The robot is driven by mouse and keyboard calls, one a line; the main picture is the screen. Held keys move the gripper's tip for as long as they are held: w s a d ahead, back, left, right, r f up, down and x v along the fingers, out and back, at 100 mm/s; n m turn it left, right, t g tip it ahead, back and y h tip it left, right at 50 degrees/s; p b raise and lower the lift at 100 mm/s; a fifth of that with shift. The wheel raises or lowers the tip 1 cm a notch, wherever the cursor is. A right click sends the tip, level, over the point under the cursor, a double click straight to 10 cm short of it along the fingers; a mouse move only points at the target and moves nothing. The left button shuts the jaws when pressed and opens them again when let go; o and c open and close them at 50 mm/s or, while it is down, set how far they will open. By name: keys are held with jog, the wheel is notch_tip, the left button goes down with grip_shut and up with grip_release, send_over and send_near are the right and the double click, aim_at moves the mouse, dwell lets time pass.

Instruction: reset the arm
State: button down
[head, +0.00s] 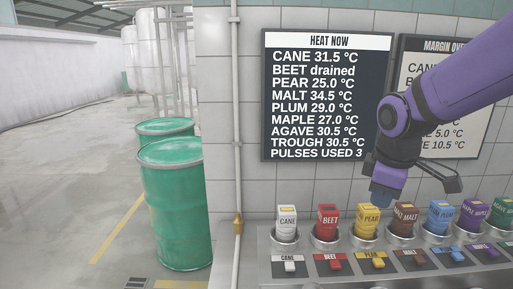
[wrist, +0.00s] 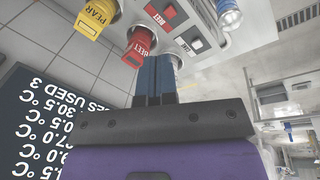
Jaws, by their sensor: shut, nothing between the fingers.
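My arm is purple and reaches in from the right in the head view. The red BEET handle (wrist: 138,48) and the yellow PEAR handle (wrist: 95,18) appear beyond the fingertips there. I cannot tell whether the fingers touch any handle.
A steel panel (head: 265,240) holds several coloured handles with labelled push buttons below. The dark HEAT NOW board (head: 315,105) and the paler margin board (head: 410,85) hang on the tiled wall. Green drums (head: 175,205) stand at left, with open floor (head: 65,180) beyond.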

jog(key=s+d+r+m+t, duration=0.1)
jog(key=s+d+r+m, duration=0.1)
jog(key=s+r+m, duration=0.2)
jog(key=s+d+r+m+t, duration=0.2)
jog(key=s+m, duration=0.5)
jog(key=s, duration=0.4)
jog(key=shift+s+d+r, duration=0.2)
jog(key=shift+d+r, duration=0.25)
jog(key=shift+r, duration=0.5)
